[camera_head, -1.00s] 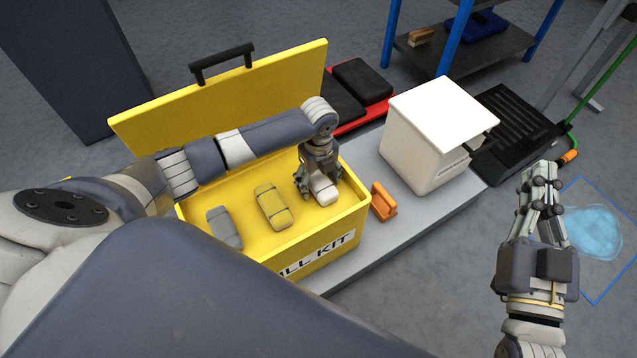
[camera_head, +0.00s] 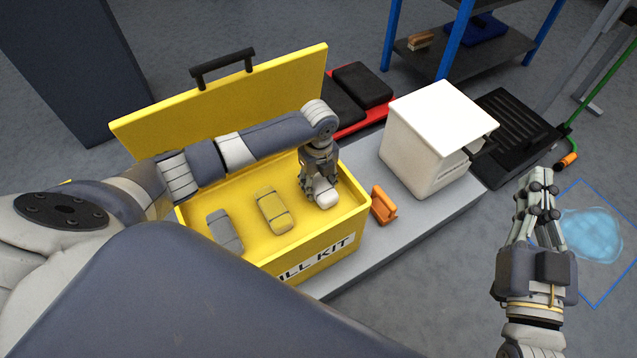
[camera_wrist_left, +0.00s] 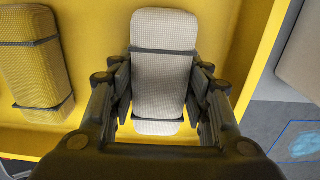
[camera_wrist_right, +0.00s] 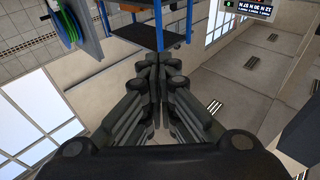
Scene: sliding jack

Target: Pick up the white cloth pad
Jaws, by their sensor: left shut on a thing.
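The white cloth pad (camera_head: 327,199) lies in the right part of the open yellow kit box (camera_head: 354,217). It has dark bands around it, and it fills the middle of the left wrist view (camera_wrist_left: 163,65). My left gripper (camera_head: 321,194) reaches down into the box from above and is shut on the pad, with a finger against each long side (camera_wrist_left: 163,90). The pad appears to be still at the box floor. My right gripper (camera_head: 537,182) is off to the right above the floor, empty, with its fingers together, also seen in the right wrist view (camera_wrist_right: 158,75).
A yellow pad (camera_head: 273,210) and a grey pad (camera_head: 224,231) lie left of the white one. The raised lid (camera_head: 225,100) stands behind my left arm. An orange object (camera_head: 383,206) and a white bin (camera_head: 437,140) are to the right. A blue puddle (camera_head: 594,236) is on the floor.

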